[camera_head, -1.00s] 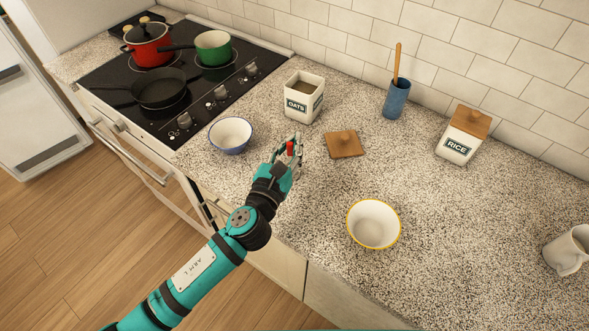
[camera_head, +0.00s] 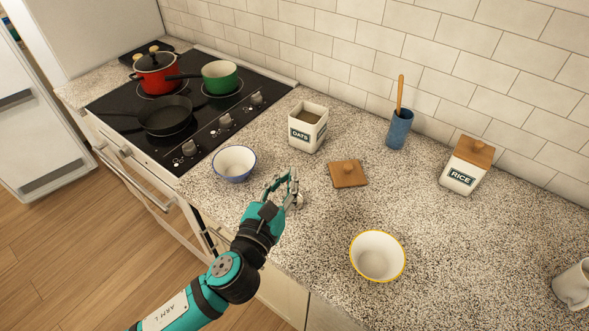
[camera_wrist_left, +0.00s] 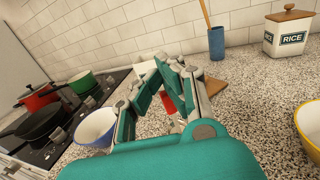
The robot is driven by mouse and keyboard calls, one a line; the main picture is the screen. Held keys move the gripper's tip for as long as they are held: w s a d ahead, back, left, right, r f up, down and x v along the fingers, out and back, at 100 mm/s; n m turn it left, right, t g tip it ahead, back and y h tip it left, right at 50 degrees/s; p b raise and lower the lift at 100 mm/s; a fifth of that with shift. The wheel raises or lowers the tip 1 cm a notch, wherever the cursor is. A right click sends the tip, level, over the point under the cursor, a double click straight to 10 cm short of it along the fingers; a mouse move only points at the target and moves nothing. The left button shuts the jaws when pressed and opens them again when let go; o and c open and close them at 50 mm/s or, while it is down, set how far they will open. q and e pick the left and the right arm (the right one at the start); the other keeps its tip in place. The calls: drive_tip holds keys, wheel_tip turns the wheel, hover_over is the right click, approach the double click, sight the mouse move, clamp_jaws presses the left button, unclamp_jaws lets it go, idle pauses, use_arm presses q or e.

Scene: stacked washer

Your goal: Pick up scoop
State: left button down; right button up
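My left gripper (camera_head: 291,182) is over the counter, to the right of and nearer than the blue-rimmed bowl. In the left wrist view (camera_wrist_left: 168,68) its fingers close in around a red piece, which I take to be the scoop (camera_wrist_left: 169,103). The scoop is mostly hidden by the fingers. In the head view, no red shows; a small pale part sits beside the fingertips, too small to make out. I cannot tell whether the scoop touches the counter. My right gripper is not in view.
An open oats canister (camera_head: 307,134) and its wooden lid (camera_head: 348,175) stand beyond the gripper. The blue-rimmed bowl (camera_head: 234,164) is left, the yellow-rimmed bowl (camera_head: 377,257) right. A blue utensil cup (camera_head: 399,132), rice canister (camera_head: 461,172) and mug (camera_head: 573,286) stand farther right. The stove (camera_head: 190,120) holds pots.

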use_arm(q)
drive_tip(key=r+b+v, duration=0.1)
drive_tip(key=b+v, duration=0.1)
drive_tip(key=v, duration=0.8)
drive_tip(key=shift+s, duration=0.45)
drive_tip(key=c, duration=2)
unclamp_jaws()
drive_tip(key=o, duration=1.6)
